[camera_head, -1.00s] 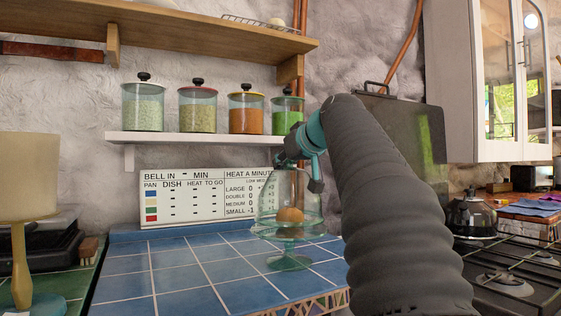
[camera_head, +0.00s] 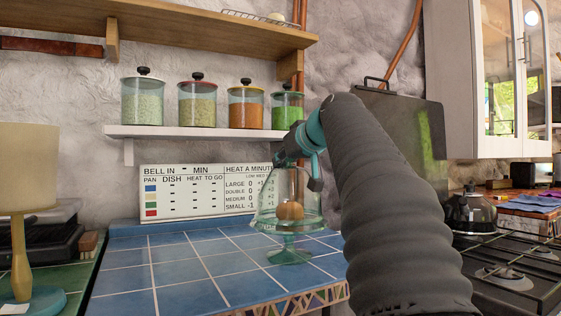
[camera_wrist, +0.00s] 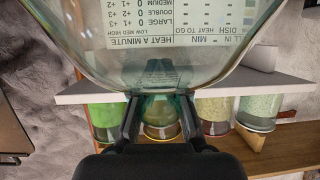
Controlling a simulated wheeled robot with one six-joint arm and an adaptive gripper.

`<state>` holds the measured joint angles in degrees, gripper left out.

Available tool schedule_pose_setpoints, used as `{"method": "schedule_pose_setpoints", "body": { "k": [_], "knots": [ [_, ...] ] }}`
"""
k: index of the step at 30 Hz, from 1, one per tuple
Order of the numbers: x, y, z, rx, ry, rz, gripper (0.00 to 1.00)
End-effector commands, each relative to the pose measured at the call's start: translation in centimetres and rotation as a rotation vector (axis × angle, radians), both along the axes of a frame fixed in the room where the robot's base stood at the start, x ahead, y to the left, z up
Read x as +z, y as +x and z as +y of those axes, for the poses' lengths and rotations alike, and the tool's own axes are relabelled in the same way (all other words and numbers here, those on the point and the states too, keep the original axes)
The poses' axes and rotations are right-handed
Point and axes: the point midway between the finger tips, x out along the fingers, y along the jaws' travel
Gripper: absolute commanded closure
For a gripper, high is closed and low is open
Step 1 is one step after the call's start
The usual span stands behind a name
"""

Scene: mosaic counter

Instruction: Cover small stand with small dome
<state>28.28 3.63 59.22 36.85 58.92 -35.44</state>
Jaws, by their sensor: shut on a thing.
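The small dome (camera_head: 270,196) is clear glass, upright, with a flared lower rim. The small stand (camera_head: 290,254) is teal glass on a foot and sits on the blue tiles. A round brown item (camera_head: 290,211) shows through the dome, above the stand. The dome's rim appears around the stand's plate; I cannot tell whether it touches. My gripper (camera_head: 298,166) is shut on the dome's top, above the stand. In the wrist view my gripper (camera_wrist: 160,108) has a finger on each side of the dome's knob, and the dome (camera_wrist: 75,60) fills the upper middle. The stand is not distinguishable there.
A printed board (camera_head: 190,191) leans at the back behind the dome. Several lidded jars (camera_head: 197,106) stand on a white shelf (camera_head: 190,133) above. A lamp-like object (camera_head: 22,180) is at left, a stove (camera_head: 505,275) at right. Blue tiles left of the stand are clear.

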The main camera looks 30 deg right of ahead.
Motion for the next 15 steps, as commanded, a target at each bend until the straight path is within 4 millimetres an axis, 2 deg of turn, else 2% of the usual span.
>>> {"method": "schedule_pose_setpoints", "body": {
  "k": [15],
  "knots": [
    [-0.40,-0.03,0.02,0.000,-0.001,-0.001,1.00]
  ]
}}
